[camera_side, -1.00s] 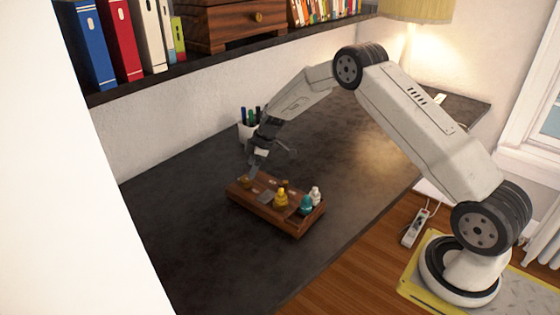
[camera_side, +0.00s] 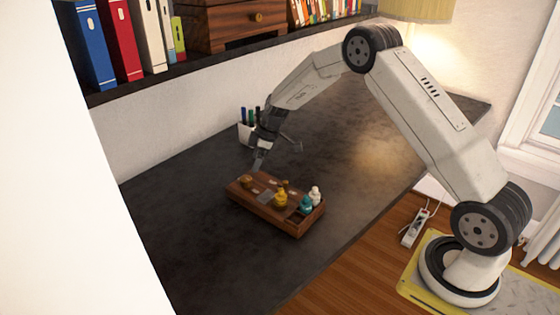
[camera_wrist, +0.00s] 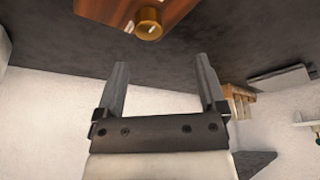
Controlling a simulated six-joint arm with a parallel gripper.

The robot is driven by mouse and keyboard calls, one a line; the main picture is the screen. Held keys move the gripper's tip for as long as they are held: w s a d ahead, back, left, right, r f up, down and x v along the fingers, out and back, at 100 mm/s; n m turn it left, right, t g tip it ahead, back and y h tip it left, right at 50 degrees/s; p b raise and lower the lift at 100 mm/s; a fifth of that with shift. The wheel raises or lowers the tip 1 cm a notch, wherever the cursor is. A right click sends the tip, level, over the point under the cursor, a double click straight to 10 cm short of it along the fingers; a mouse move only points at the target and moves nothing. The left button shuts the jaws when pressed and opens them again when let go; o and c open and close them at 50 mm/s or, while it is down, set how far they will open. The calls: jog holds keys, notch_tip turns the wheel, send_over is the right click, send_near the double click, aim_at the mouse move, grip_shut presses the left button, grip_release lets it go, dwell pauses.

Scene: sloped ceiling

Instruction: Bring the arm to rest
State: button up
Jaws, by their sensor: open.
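My gripper (camera_side: 279,157) is open and empty in the side view, just above and behind the wooden tray (camera_side: 262,211) on the dark desk. In the wrist view my gripper (camera_wrist: 162,70) shows two spread fingers with nothing between them. Part of the tray (camera_wrist: 105,10) shows at the top of that view, with a round brass-coloured piece (camera_wrist: 149,24) by its edge, beyond the fingertips. My arm is raised and bent over the desk.
A pen cup (camera_side: 245,132) stands close behind my gripper. A shelf with binders (camera_side: 122,40) runs above. The desk (camera_side: 190,240) is clear at front left.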

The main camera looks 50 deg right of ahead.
jog(key=s+a+r+m+h, duration=0.1)
jog(key=s+a+r+m, duration=0.1)
jog(key=s, duration=0.7)
jog(key=s+a+r+m+h, duration=0.1)
jog(key=s+a+r+m, duration=0.2)
jog(key=s, duration=0.7)
jog(key=s+a+r+m+h, duration=0.1)
jog(key=s+a+r+m, duration=0.1)
jog(key=s, duration=0.7)
jog(key=shift+s+a+r+m, duration=0.2)
jog(key=shift+a+r+m, duration=0.05)
jog(key=shift+a+m, duration=0.6)
